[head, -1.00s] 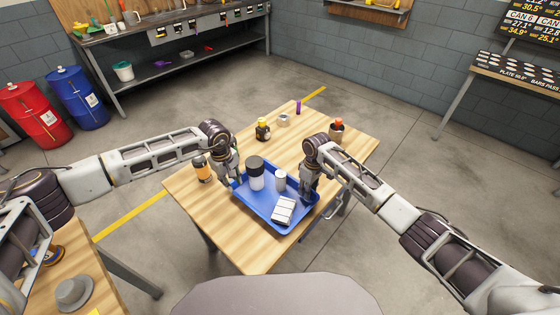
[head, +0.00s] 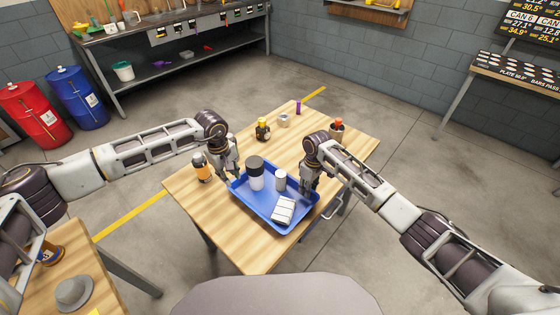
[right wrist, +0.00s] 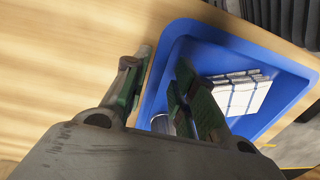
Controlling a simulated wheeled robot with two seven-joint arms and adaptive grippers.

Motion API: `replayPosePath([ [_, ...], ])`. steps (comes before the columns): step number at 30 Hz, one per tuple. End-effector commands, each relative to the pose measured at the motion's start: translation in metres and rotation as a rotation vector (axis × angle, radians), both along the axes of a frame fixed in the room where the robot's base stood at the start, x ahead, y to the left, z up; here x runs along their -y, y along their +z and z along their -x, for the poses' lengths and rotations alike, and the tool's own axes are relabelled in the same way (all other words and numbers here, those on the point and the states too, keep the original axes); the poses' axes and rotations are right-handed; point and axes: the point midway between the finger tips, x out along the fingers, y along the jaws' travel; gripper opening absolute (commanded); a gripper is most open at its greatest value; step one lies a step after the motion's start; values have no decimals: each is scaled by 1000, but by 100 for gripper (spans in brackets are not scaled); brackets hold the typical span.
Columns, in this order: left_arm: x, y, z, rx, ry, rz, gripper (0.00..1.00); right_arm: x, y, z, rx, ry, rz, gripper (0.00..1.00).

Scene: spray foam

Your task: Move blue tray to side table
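The blue tray (head: 262,207) lies on the wooden table (head: 240,246). In it are a white bottle with a black cap (head: 256,176), a small pale can (head: 280,180) and a white block-like pack (head: 283,211). My left gripper (head: 231,177) is at the tray's left corner; its finger gap is too small to make out. My right gripper (head: 307,191) is at the tray's right edge. In the right wrist view its fingers (right wrist: 163,82) stand apart, one inside the tray and one outside, with the blue rim (right wrist: 159,70) between them.
A second wooden table (head: 105,280) at lower left bears a grey hat-shaped object (head: 73,292). An orange bottle (head: 202,168) stands close to the tray's left side. A dark yellow-capped bottle (head: 263,130) and a red-topped item (head: 337,129) stand behind.

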Motion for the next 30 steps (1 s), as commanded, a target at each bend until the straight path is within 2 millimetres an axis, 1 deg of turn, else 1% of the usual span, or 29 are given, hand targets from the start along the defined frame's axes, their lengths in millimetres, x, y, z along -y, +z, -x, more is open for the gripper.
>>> replayPosePath([
  [5, 0, 0, 0, 0, 0, 0, 27, 1, 19, -2, 2, 0, -1, 27],
  [15, 0, 0, 0, 0, 0, 0, 27, 4, 69, -5, 3, 0, 0, 27],
  [21, 0, 0, 0, 0, 0, 0, 27, 5, 95, -6, 1, 0, -1, 27],
  [25, 0, 0, 0, 0, 0, 0, 27, 6, 105, -7, 0, 0, 0, 27],
  [30, 0, 0, 0, 0, 0, 0, 27, 6, 111, -6, 0, 0, 0, 27],
])
